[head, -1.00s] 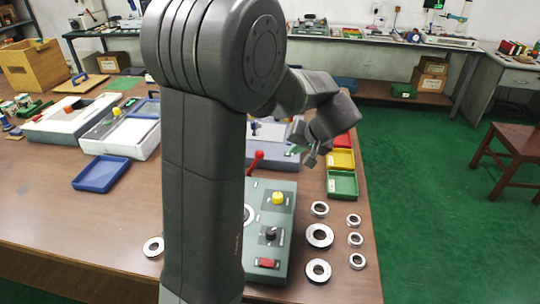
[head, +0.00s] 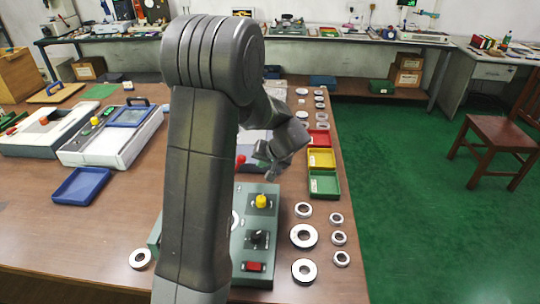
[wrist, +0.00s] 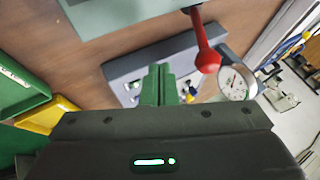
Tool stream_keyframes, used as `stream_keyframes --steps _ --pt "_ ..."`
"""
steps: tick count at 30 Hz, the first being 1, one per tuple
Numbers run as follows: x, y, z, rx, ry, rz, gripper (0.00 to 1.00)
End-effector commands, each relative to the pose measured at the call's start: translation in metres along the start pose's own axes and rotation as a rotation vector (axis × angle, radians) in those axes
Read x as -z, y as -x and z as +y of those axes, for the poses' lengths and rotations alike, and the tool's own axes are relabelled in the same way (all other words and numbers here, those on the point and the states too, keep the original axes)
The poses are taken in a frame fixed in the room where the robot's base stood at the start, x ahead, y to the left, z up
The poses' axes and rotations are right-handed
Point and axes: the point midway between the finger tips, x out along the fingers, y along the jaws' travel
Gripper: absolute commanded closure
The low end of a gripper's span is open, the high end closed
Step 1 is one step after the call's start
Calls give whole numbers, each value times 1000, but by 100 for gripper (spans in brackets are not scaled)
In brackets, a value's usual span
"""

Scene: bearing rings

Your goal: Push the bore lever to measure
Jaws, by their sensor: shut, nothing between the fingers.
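The bore lever is a red rod with a red ball end (head: 240,160) at the far edge of the grey-green gauge box (head: 283,262). In the wrist view the lever's ball (wrist: 207,61) hangs to the right of my fingers, and the gauge box (wrist: 110,14) fills the top. My gripper (head: 268,174) is just right of the ball in the head view. Its green fingers (wrist: 160,72) are shut and empty, with a visible gap to the lever. The box carries a yellow knob (head: 261,201), a black knob (head: 258,237) and a red switch (head: 253,267). My arm hides the box's left part.
Red (head: 318,139), yellow (head: 321,158) and green (head: 323,184) bins stand right of my gripper. Several steel rings (head: 303,236) lie right of the box. A dial gauge (wrist: 237,81) is beyond the lever in the wrist view. A blue tray (head: 81,187) lies left.

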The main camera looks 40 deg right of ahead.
Motion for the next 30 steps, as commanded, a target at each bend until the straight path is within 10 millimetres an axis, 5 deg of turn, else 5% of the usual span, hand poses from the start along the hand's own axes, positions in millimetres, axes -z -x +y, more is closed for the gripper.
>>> stream_keyframes --steps 7,30 --pt "3 -8 -29 1 4 1 100" --pt "8 -8 -34 -45 25 -2 100"
